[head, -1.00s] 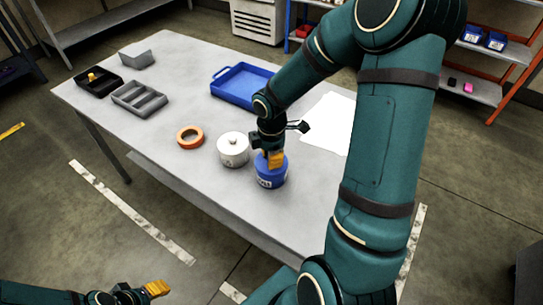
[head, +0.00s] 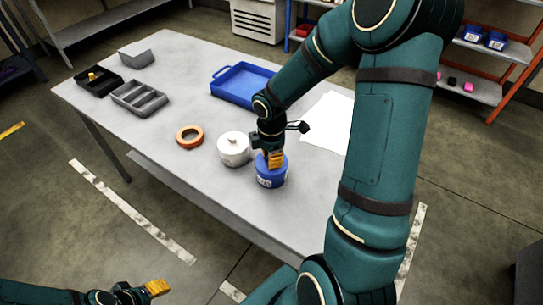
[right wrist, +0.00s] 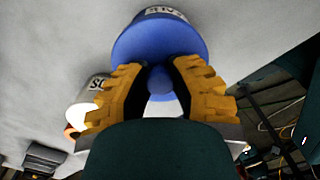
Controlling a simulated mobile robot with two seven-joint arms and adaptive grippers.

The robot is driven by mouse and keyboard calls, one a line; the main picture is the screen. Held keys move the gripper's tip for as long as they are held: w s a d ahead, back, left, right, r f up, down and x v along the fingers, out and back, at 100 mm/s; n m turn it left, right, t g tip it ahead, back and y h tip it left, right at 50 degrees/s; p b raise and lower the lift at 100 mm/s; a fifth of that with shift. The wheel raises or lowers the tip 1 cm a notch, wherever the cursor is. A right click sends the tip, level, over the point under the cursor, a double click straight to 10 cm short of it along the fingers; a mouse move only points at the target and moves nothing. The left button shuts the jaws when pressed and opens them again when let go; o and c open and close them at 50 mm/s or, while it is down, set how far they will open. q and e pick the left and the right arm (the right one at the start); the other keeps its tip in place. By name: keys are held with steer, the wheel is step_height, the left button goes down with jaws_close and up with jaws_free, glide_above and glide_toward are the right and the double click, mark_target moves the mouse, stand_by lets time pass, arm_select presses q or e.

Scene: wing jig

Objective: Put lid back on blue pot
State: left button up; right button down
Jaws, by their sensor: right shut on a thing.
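The blue pot (head: 271,178) stands on the grey table near its front edge, with a white label on its side. My right gripper (head: 274,160) points down over its top. In the right wrist view the orange fingers of that gripper (right wrist: 160,88) are shut on the round knob of the blue lid (right wrist: 157,45). The lid sits at the pot's mouth, in line with it; whether it is fully seated I cannot tell. My left gripper (head: 157,288) is at the bottom left, off the table, and its opening is unclear.
A white lidded pot (head: 233,150) stands close left of the blue pot. An orange ring (head: 189,137) lies beyond it. A blue tray (head: 241,82), a grey divided tray (head: 140,98) and a black bin (head: 98,84) are farther back. A white sheet (head: 328,124) lies right.

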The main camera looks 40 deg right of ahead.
stand_by(0.3)
steer(key=shift+c, duration=1.2)
jaws_free()
steer(key=shift+r+p, duration=1.25)
steer(key=shift+r, duration=0.05)
steer(key=shift+r+p, duration=1.05)
steer(key=shift+r, duration=0.1)
steer(key=shift+r+p, duration=0.95)
steer(key=shift+r, duration=0.15)
